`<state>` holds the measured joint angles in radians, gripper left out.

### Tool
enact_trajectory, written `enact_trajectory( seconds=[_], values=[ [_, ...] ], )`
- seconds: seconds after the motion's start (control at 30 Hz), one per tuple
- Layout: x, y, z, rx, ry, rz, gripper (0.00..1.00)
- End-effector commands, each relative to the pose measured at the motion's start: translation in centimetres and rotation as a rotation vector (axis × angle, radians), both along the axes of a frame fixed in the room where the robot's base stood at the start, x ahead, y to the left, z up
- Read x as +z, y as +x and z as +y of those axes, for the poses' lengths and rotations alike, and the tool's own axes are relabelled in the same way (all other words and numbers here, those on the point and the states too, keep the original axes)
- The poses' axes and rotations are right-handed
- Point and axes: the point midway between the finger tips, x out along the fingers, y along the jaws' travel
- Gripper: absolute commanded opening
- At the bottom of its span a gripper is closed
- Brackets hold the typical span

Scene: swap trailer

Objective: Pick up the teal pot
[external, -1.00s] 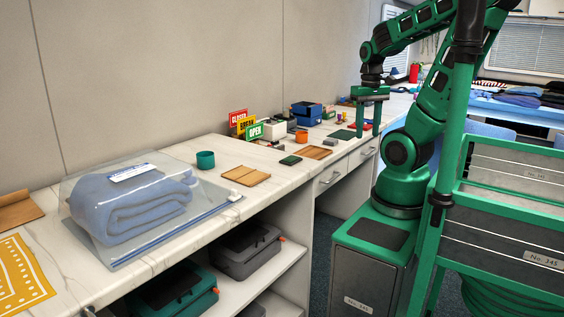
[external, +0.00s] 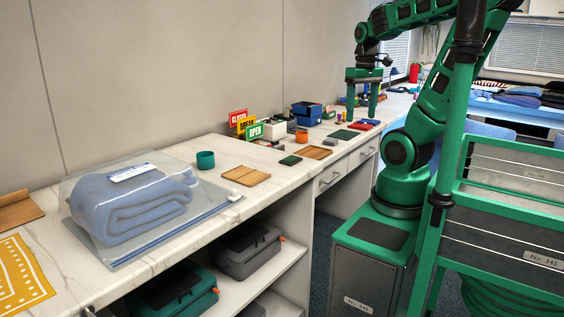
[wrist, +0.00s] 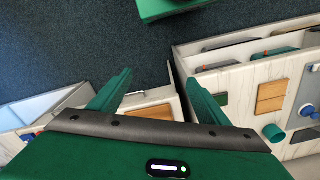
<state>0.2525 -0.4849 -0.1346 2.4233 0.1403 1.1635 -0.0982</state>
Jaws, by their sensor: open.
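The teal pot (external: 205,160) stands upright on the white marble-patterned counter (external: 215,200), between the bagged blue towel and a wooden board. It also shows at the right side of the wrist view (wrist: 274,133). My gripper (external: 361,112) is open and empty over the far part of the counter, well away from the pot. In the wrist view its two green fingers (wrist: 158,80) are spread apart with nothing between them; the pot lies to the right of them.
The bagged towel (external: 130,205) lies left of the pot. A wooden board (external: 246,176) lies right of it. Sign cards (external: 240,125), an orange cup (external: 301,136) and blue boxes (external: 306,114) stand farther along.

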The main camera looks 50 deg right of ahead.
Motion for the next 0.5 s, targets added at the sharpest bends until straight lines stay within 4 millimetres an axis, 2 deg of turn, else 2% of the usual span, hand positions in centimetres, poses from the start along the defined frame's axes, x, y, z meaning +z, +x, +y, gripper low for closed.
enact_trajectory(
  seconds=[0.27, 0.37, 0.5],
  values=[
    [-0.4, 6.9, 1.4, 0.257, 0.0, -0.041, 0.7],
    [-0.9, 10.7, 2.7, 0.402, 0.012, -0.071, 0.7],
    [-2.1, 16.7, 5.7, 0.64, 0.056, -0.134, 0.7]
  ],
)
